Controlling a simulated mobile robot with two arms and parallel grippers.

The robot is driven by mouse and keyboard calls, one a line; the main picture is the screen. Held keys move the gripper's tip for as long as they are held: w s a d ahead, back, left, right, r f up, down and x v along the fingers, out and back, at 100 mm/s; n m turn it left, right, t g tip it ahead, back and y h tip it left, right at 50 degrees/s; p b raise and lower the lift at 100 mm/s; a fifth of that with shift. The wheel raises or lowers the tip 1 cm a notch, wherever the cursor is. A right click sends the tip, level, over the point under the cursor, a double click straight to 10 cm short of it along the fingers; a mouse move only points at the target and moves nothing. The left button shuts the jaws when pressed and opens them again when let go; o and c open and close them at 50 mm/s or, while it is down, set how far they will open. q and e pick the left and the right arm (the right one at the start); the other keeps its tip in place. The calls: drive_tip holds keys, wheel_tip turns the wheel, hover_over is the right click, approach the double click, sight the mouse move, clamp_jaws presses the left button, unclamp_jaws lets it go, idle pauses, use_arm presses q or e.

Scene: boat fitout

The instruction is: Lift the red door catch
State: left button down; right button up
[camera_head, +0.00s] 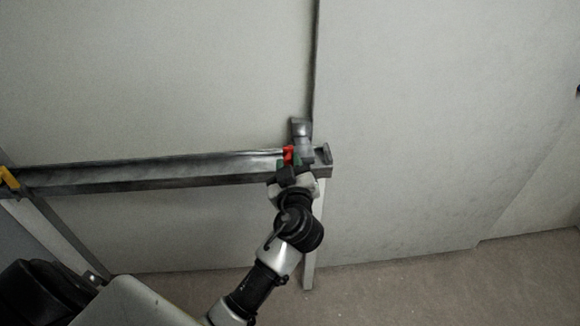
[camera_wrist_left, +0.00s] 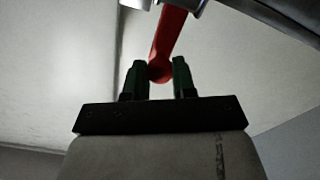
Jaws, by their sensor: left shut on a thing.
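The red door catch (camera_head: 289,155) is at the right end of the grey rail, just below a grey metal bracket. In the left wrist view the red catch (camera_wrist_left: 168,45) is a bar with a rounded lower end, running up to grey metal at the top. My left gripper (camera_head: 288,163) reaches up to it from below. In the wrist view its two green-tipped fingers (camera_wrist_left: 160,72) stand on either side of the rounded end, shut on it. My right gripper is not in view.
The long grey rail (camera_head: 150,175) runs along a pale wall panel (camera_head: 150,80). A grey bracket (camera_head: 300,128) stands above its right end. A yellow part (camera_head: 8,178) is at the far left. The floor (camera_head: 420,285) at lower right is clear.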

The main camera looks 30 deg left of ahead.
use_arm(q)
drive_tip(key=shift+f, duration=0.2)
drive_tip(key=c, duration=0.9)
unclamp_jaws()
drive_tip(key=shift+r, duration=0.1)
drive_tip(key=b+v, duration=0.2)
drive_tip(key=v, duration=0.9)
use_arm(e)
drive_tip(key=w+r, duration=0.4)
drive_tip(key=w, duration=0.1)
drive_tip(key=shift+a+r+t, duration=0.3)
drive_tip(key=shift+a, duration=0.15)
